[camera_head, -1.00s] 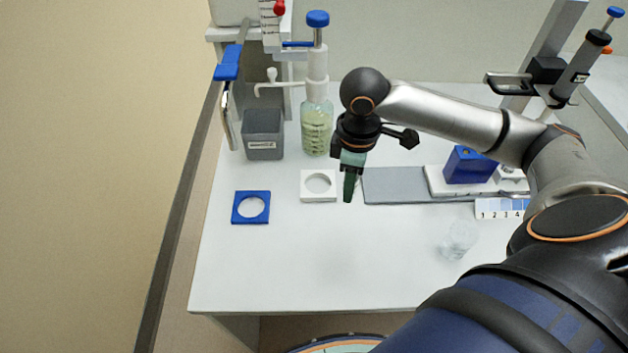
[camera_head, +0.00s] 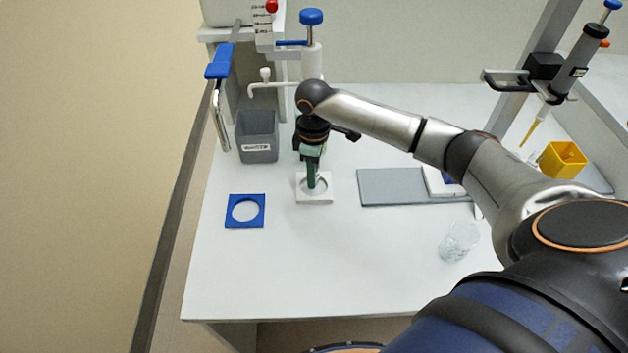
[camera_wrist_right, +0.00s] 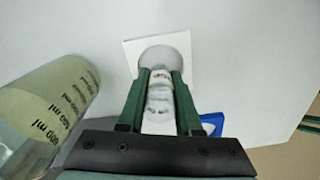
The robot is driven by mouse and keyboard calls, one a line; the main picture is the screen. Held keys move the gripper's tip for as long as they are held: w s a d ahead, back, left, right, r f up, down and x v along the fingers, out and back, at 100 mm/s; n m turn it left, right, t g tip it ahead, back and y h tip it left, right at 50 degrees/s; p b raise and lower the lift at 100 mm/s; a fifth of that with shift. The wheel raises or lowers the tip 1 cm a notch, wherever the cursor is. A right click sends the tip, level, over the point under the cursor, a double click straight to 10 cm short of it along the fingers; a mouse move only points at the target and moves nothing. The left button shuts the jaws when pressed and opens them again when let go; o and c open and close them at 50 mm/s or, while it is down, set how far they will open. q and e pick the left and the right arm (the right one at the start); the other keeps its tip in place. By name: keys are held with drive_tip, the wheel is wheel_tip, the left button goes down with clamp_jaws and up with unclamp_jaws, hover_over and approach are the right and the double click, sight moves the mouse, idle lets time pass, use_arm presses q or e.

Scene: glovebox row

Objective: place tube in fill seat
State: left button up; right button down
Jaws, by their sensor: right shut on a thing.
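My right gripper (camera_head: 312,184) is over the white square seat (camera_head: 325,198) with a round recess, in front of the dispenser bottle. In the right wrist view its green fingers (camera_wrist_right: 160,80) are shut on a small clear tube (camera_wrist_right: 160,98) with dark markings. The tube's far end overlaps the recess of the white seat (camera_wrist_right: 183,43); I cannot tell whether it touches the seat. In the head view the gripper hides the tube. My left gripper is not in view.
A blue square ring (camera_head: 245,222) lies left of the white seat. A grey bin (camera_head: 257,140) and the dispenser bottle (camera_wrist_right: 50,105) stand close by. A clear beaker (camera_head: 458,241), a grey mat (camera_head: 400,188) and a yellow box (camera_head: 562,160) are to the right. The front table is clear.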

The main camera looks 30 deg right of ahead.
drive_tip(key=shift+f, duration=1.3)
drive_tip(key=shift+s+f, duration=0.1)
drive_tip(key=c, duration=0.9)
unclamp_jaws()
drive_tip(key=shift+o, duration=0.2)
wheel_tip(320, 180, up, 12)
drive_tip(key=p, duration=0.1)
